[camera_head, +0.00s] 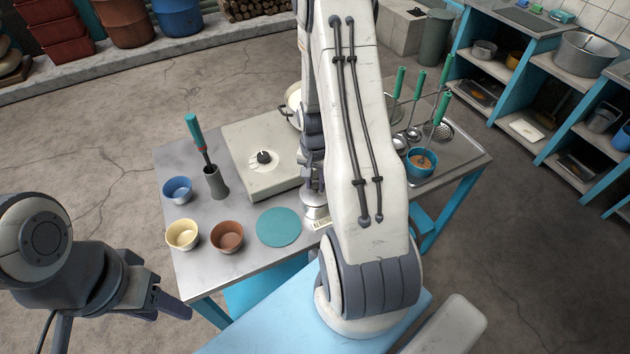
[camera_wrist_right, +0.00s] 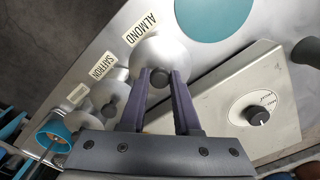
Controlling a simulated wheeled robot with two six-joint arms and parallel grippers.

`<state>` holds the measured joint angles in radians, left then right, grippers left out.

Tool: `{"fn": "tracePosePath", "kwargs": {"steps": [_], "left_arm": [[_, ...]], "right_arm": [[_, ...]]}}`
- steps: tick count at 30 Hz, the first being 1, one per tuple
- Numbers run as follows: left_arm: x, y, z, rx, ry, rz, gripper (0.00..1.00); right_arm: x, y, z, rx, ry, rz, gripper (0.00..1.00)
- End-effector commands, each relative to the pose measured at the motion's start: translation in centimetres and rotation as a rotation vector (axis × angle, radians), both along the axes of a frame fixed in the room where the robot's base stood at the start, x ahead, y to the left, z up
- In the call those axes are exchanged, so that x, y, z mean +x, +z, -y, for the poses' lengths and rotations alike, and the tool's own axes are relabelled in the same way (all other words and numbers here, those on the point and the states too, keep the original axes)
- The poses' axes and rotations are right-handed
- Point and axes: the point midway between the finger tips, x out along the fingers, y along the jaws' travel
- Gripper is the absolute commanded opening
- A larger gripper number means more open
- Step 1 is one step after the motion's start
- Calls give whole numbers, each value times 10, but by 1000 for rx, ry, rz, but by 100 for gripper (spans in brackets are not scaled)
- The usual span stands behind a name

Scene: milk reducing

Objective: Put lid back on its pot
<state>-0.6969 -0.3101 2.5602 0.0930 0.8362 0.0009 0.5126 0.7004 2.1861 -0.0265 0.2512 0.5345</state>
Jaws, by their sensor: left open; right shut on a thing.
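My right gripper (camera_wrist_right: 163,76) is shut on the dark knob of a round silver lid (camera_wrist_right: 150,52), beside the ALMOND label (camera_wrist_right: 139,29). In the head view this silver piece (camera_head: 316,212) shows below my right gripper, partly hidden by my arm. I cannot tell whether the lid rests on a pot or hangs just above one. Two more silver pots with knobbed lids stand in line in the right wrist view, one (camera_wrist_right: 108,92) by the SAFFRON label (camera_wrist_right: 103,65). My left gripper (camera_head: 176,306) is open and empty, off the table's front left corner.
A turquoise round mat (camera_head: 278,227) lies left of the lid. A burner unit (camera_head: 250,150), brown bowl (camera_head: 227,236), yellow bowl (camera_head: 182,235), blue bowl (camera_head: 177,189) and grey holder (camera_head: 216,183) stand on the left. A blue pot (camera_head: 422,162) and ladles stand at the right.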

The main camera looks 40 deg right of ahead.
Motion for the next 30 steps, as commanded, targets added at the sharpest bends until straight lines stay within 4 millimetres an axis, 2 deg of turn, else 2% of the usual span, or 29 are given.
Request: {"fn": "tracePosePath", "kwargs": {"steps": [14,30], "left_arm": [[0,-2,0,0,0,0,50],[0,-10,0,0,0,0,50]], "right_arm": [[0,-2,0,0,0,0,0],[0,-13,0,0,0,0,0]]}}
